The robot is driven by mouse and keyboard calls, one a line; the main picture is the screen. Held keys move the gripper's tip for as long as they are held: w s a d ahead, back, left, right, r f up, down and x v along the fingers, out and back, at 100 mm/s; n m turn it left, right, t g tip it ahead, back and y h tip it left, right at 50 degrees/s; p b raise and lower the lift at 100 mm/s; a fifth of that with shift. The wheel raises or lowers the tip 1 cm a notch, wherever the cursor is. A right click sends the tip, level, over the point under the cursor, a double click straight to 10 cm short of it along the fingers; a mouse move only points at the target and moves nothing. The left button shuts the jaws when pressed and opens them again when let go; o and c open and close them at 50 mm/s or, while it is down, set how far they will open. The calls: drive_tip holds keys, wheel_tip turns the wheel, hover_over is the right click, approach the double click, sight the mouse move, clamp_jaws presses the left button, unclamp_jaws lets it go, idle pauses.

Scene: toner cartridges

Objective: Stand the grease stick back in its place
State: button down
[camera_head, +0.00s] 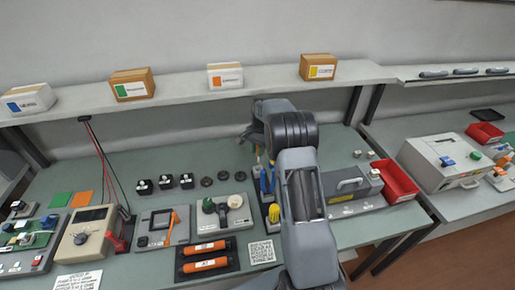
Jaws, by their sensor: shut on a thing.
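My arm reaches over the bench, and its end bends down behind the elbow. My gripper (257,148) is small and mostly hidden there, above the back end of a tool rack (274,224). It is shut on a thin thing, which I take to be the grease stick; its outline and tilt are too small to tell. Blue-handled tools (267,183) stand upright in the rack just below the gripper. My arm covers the rack's right side, and I cannot tell which place in it is empty.
Left of the rack are a grey fixture (222,213) and two orange-and-black toner cartridges (206,265). Right of my arm are a grey box with a handle (352,187) and a red bin (395,182). A shelf (185,104) with cartons runs behind.

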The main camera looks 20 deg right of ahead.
drive_tip(key=shift+f+b, duration=0.3)
drive_tip(key=shift+f, duration=0.45)
drive_tip(key=shift+a+f, duration=0.1)
drive_tip(key=shift+f, duration=0.3)
drive_tip(key=shift+f+b, duration=1.3)
drive_tip(key=shift+f, duration=0.55)
drive_tip(key=shift+f+b, duration=0.5)
drive_tip(key=shift+f, duration=0.3)
idle(0.8)
drive_tip(key=c, duration=0.9)
unclamp_jaws()
drive_tip(key=r, duration=0.4)
drive_tip(key=d+r, duration=0.1)
drive_tip(key=r, duration=0.4)
drive_tip(key=w+r+b, duration=0.1)
drive_tip(key=r, duration=0.3)
drive_tip(key=shift+d+r, duration=0.35)
drive_tip(key=shift+d, duration=0.05)
